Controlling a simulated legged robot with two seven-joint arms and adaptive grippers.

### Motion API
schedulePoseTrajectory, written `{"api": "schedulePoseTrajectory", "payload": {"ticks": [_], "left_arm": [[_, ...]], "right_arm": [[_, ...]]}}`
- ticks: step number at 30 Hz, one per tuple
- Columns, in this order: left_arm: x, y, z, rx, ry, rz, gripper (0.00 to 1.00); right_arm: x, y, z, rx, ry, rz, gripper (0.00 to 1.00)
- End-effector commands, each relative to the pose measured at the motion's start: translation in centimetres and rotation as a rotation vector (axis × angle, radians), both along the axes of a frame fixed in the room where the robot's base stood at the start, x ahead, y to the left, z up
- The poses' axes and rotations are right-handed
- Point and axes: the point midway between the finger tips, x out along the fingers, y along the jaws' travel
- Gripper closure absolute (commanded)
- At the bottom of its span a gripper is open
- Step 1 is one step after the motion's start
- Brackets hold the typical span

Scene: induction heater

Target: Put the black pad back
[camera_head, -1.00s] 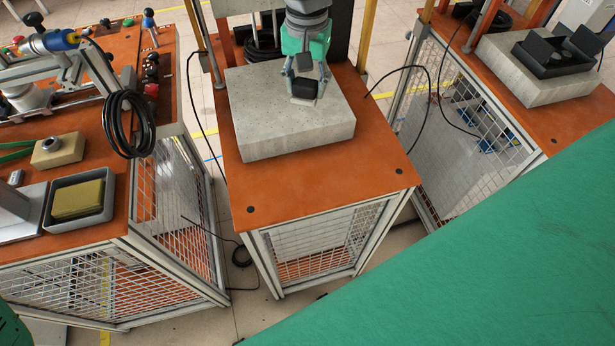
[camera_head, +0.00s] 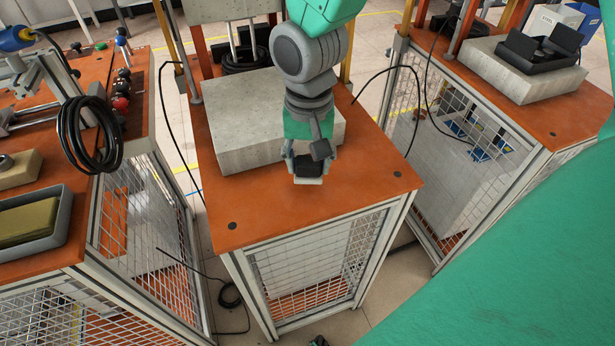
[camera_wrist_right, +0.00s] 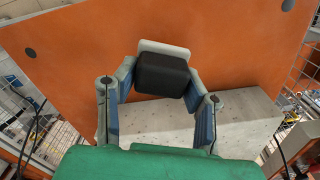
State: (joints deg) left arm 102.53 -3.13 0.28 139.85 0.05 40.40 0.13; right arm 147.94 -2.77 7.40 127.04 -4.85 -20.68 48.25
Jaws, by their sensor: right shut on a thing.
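The black pad is a small dark block with rounded edges, seen clearly in the right wrist view (camera_wrist_right: 163,75). My right gripper (camera_head: 308,172) is shut on it, with a finger on either side; the fingers also show in the right wrist view (camera_wrist_right: 160,90). A pale flat piece (camera_wrist_right: 165,48) shows at the pad's far edge; I cannot tell whether it belongs to the pad. The gripper is over the front part of the orange table (camera_head: 370,190), just in front of the grey stone block (camera_head: 235,110). My left gripper is not in view.
A right table bears another stone block (camera_head: 500,75) with an open black box (camera_head: 535,55). The middle table's front is clear.

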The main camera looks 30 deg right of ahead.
Motion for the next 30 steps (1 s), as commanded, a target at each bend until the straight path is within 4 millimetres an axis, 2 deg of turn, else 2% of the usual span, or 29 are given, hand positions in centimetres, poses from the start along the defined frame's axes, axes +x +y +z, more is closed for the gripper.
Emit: {"api": "schedulePoseTrajectory", "payload": {"ticks": [9, 19, 20, 21, 30], "left_arm": [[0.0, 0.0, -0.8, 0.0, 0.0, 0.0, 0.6], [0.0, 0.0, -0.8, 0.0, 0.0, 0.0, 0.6], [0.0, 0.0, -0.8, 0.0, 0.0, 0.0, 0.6], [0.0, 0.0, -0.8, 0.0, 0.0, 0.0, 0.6], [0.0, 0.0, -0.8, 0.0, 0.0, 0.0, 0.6]], "right_arm": [[0.0, 0.0, -3.8, 0.0, 0.003, 0.0, 0.9], [-0.1, 0.0, -4.0, 0.001, 0.001, 0.0, 0.9], [0.0, 0.0, -4.0, 0.0, 0.0, -0.001, 0.56], [0.0, 0.0, -3.9, 0.0, 0.0, 0.0, 0.42], [0.0, 0.0, -3.8, 0.0, 0.0, 0.0, 0.42]]}}
